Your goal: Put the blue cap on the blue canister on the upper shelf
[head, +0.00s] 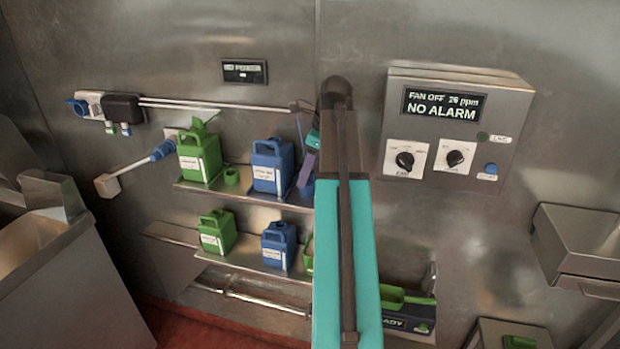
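The blue canister (266,180) stands upright on the upper shelf (212,191), with a white label on its front. I cannot make out its opening or a cap on it. A loose blue cap cannot be told apart in this view. My gripper (306,172) is just right of the blue canister, close to the upper shelf, and shows a purple finger. It is mostly hidden behind my teal arm, so I cannot tell whether it is open or holds anything.
A lower shelf (245,259) holds another green canister (217,232) and blue canister (279,246). A control box (455,125) is on the wall at right.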

